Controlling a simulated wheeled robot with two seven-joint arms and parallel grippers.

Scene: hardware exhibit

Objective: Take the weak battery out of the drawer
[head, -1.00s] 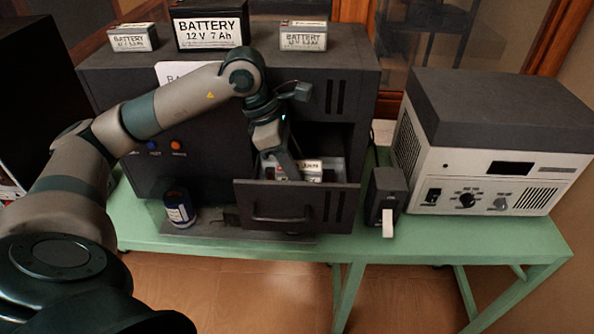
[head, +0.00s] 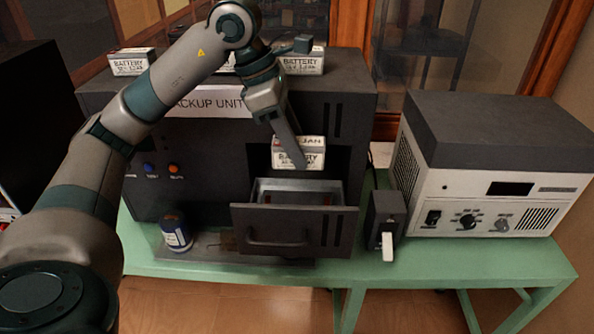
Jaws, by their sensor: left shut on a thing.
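In the head view my left gripper (head: 295,150) is shut on a white and grey battery (head: 312,160) with a printed label. It holds the battery above the open drawer (head: 285,222), in front of the dark opening of the backup unit (head: 205,140). The battery is roughly upright and clear of the drawer's rim. The drawer is pulled out; its light metal inside shows, and no other battery can be seen in it. My right gripper is not in view.
A blue and white can (head: 176,233), a small black device (head: 385,222) and a large grey instrument (head: 490,165) stand on the green table (head: 450,262).

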